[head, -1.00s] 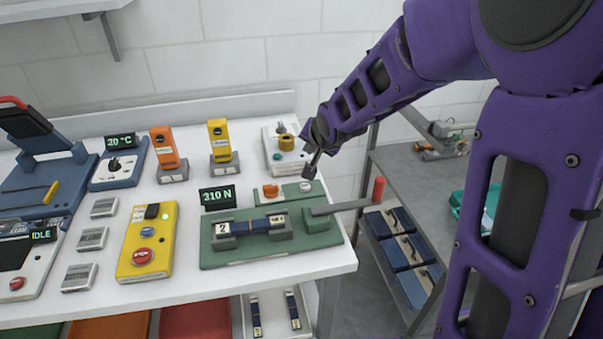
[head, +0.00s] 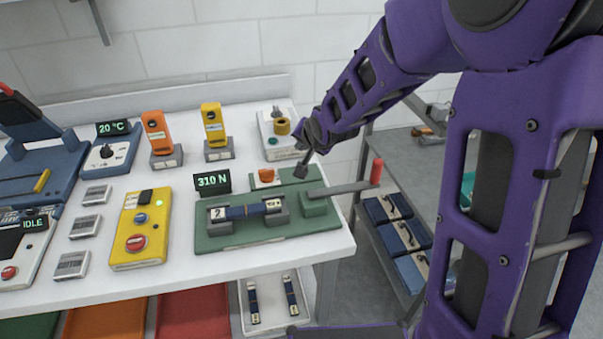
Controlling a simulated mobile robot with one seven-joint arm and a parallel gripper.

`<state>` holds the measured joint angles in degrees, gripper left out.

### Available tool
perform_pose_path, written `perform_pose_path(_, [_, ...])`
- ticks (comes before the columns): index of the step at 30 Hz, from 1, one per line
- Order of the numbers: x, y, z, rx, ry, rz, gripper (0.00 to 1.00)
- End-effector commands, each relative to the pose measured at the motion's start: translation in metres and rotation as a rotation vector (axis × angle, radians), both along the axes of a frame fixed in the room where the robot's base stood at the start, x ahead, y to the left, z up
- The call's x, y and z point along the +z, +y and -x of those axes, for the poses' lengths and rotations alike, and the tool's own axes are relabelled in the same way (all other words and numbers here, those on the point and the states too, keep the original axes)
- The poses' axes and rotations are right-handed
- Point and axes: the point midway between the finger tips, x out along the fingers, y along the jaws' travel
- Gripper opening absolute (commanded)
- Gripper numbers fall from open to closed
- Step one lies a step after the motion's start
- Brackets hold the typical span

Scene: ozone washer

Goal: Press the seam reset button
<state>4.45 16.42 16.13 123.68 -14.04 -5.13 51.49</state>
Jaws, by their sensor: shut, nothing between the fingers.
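A green test fixture (head: 285,238) with a "310 N" display (head: 213,181) stands at the table's right side. A dark blue strip (head: 246,211) lies between its two grey clamps. Behind it is a small green panel with an orange button (head: 266,175). My gripper (head: 301,171) is shut and empty, pointing down at the right part of this panel. Its fingertips cover the spot of a pale round button seen there earlier, so that button is hidden. I cannot tell whether the tips touch it. No label reading seam reset is legible.
A lever with a red knob (head: 376,171) juts right from the fixture, near my arm. A white device with a brass knob (head: 281,127) stands behind. A yellow box with a red button (head: 136,243) is to the left. A lower shelf with blue cases (head: 397,236) is at right.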

Motion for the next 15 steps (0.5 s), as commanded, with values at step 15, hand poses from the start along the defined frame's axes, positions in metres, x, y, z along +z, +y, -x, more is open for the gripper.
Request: perform_pose_path(15, [-0.045, -0.001, 0.000, -0.001, -0.001, 0.000, 0.00])
